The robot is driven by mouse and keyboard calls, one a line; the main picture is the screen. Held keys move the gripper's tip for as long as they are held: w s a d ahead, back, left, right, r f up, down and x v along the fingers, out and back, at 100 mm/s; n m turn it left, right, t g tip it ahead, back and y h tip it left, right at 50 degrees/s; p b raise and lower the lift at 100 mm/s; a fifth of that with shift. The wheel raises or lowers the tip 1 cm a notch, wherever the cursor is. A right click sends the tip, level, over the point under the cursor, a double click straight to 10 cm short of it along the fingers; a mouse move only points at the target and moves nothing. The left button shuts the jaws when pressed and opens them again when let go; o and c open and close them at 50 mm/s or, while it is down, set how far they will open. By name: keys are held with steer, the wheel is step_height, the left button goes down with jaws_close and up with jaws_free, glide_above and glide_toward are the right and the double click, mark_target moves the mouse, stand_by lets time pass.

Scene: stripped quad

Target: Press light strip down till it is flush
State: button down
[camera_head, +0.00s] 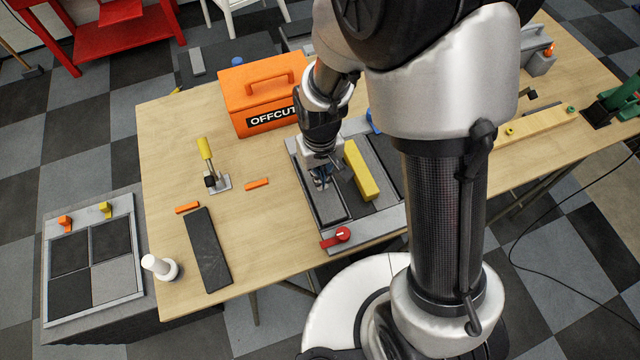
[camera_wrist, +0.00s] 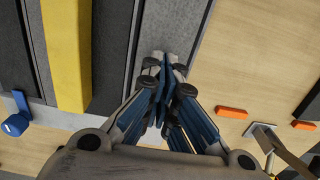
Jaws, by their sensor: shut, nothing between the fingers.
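A grey fixture (camera_head: 341,245) lies on the table, holding long strips and a yellow bar (camera_head: 362,172). My gripper (camera_head: 320,182) is shut and empty, pointing down over the left side of the fixture. In the wrist view my gripper (camera_wrist: 166,68) has its fingertips together over a lighter grey strip (camera_wrist: 181,28), left of the bare wood. The yellow bar (camera_wrist: 68,50) and darker strips lie to its left there. The fingers hide part of the grey strip. I cannot tell whether the tips touch it, or whether it lies flush.
An orange box (camera_head: 262,92) stands behind left. A yellow-handled clamp (camera_head: 207,160), orange pieces (camera_head: 256,184) and a loose dark strip (camera_head: 208,250) lie left. Some bare wood separates them from the fixture.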

steer(key=shift+f+b, duration=1)
steer(key=shift+f, duration=0.35)
stand_by(1.3)
steer(key=shift+r, duration=0.15)
steer(key=shift+r+p, duration=3.25)
steer(key=shift+r, duration=0.7)
steer(key=s+d+r+m+t+b, duration=0.1)
steer(key=s+d+r, duration=0.15)
steer(key=r, duration=0.45)
steer(key=s+d+r+m+t+b, duration=0.1)
steer(key=d+r+b, duration=0.1)
steer(key=d+r, duration=0.3)
steer(key=s+d+r+m+t+b, duration=0.1)
steer(key=s+d+r+t+b, duration=0.1)
steer(key=s+r, duration=0.5)
steer(key=s+d, duration=0.1)
steer(key=s, duration=0.2)
steer(key=shift+d+r+t, duration=0.2)
steer(key=shift+r+t, duration=0.05)
steer(key=shift+t, duration=0.05)
